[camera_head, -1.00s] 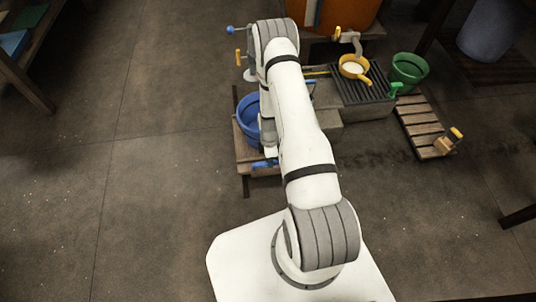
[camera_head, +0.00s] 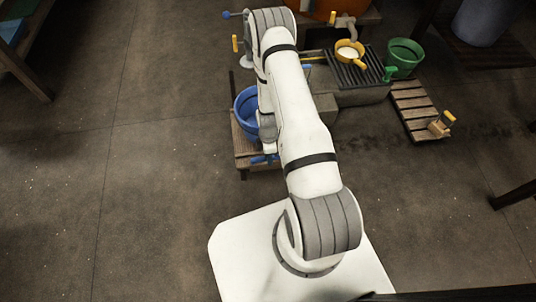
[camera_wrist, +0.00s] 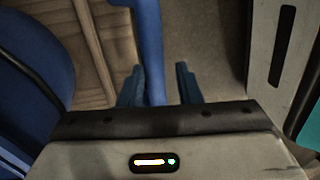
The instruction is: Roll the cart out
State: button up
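The low wooden cart (camera_head: 242,147) stands left of my arm in the head view, with a blue bucket (camera_head: 246,112) on it. My arm hides the cart's right part. A small blue piece (camera_head: 262,159) shows at its near edge; I cannot tell whether it is handle or finger. In the wrist view, the slatted wood (camera_wrist: 92,45) and blue bucket (camera_wrist: 28,50) are at left. A blue bar (camera_wrist: 153,45) runs between the two fingers of my gripper (camera_wrist: 160,84). The left finger is close against the bar; a gap shows at the right finger.
A stone block with a dark grate (camera_head: 355,72) is behind the cart, holding a yellow pan (camera_head: 350,52). A green bucket (camera_head: 404,58) and a slatted wooden board (camera_head: 414,110) with a brush (camera_head: 441,125) are to the right.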

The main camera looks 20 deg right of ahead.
jog(key=shift+o, duration=1.4)
jog(key=shift+s, duration=0.1)
jog(key=shift+a, duration=0.1)
jog(key=p+v, duration=0.2)
jog(key=v, duration=0.5)
jog(key=shift+r+p, duration=0.35)
jog(key=shift+r, duration=0.05)
